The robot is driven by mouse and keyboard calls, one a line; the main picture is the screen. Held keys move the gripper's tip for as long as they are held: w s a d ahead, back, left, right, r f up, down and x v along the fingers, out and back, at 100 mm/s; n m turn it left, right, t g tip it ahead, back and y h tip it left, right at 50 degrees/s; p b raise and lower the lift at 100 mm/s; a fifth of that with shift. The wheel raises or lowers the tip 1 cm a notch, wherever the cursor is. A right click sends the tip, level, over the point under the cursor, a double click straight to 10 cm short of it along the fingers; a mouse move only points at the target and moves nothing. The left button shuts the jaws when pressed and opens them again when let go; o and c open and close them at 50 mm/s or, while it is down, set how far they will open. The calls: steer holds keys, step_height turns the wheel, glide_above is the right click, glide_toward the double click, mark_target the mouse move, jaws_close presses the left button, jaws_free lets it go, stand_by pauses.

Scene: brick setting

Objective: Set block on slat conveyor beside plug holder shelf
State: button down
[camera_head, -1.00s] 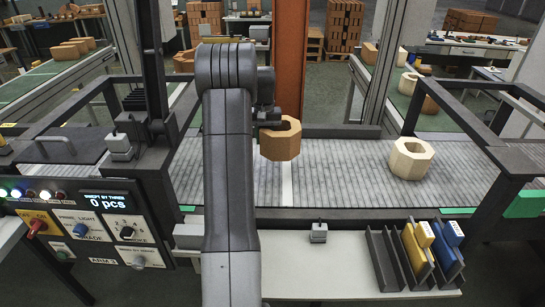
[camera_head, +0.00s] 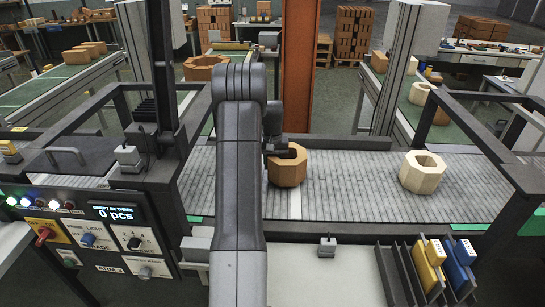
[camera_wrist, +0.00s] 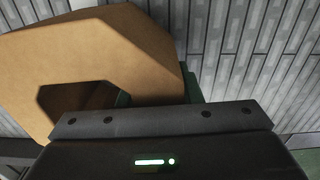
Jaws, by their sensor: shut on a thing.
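An orange-brown octagonal block (camera_head: 287,172) with a hole through it is in my gripper (camera_head: 280,150) over the grey slat conveyor (camera_head: 345,195). The gripper is shut on the block's wall, partly hidden behind my arm. In the wrist view the block (camera_wrist: 120,50) fills the upper left, with slats behind it. The block looks upright and close to the slats; I cannot tell whether it touches them. The plug holder shelf (camera_head: 390,275), a dark rack with a yellow plug (camera_head: 430,265) and a blue plug (camera_head: 460,258), stands at the conveyor's near side, right of the block.
A cream octagonal block (camera_head: 422,173) sits on the conveyor to the right. A control panel (camera_head: 95,235) and dark frame stand at left, a dark rail frame at right. A small grey device (camera_head: 327,246) is on the near ledge. Slats between the two blocks are clear.

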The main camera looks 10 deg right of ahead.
steer(key=shift+f, duration=0.7)
steer(key=shift+f, duration=0.2)
steer(key=c, duration=1)
jaws_free()
step_height(320, 180, up, 12)
steer(key=shift+r+b, duration=0.15)
steer(key=shift+b, duration=0.7)
